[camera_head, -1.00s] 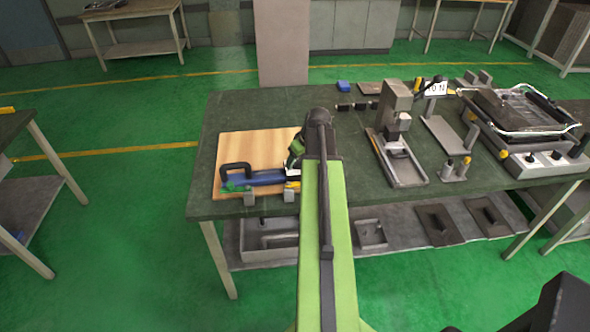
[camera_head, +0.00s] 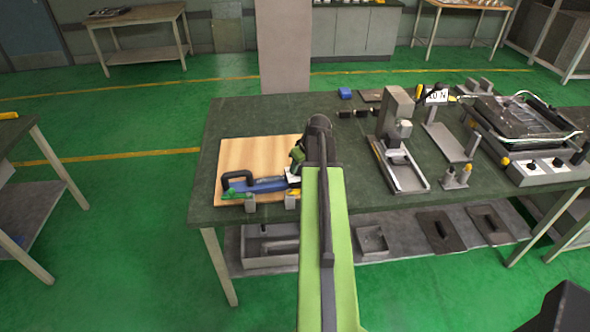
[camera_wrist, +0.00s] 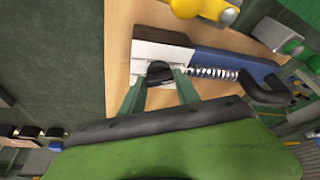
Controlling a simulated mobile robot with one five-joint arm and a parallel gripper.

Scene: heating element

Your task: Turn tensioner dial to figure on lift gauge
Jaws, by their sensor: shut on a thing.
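A blue tool (camera_head: 262,185) with a black loop handle lies on a wooden board at the left of the bench. In the wrist view its blue body (camera_wrist: 220,60), light metal end plate (camera_wrist: 150,50) and coil spring (camera_wrist: 212,72) show. A small black dial (camera_wrist: 158,72) sits on the metal end. My gripper (camera_wrist: 160,82) has its two green fingers on either side of the dial and is shut on it. In the head view my gripper (camera_head: 296,165) is partly hidden by my arm. A white card reading about "10 N" (camera_head: 437,96) stands at the back; its first figure is partly covered.
The wooden board (camera_head: 240,155) lies on the dark green bench (camera_head: 350,175).

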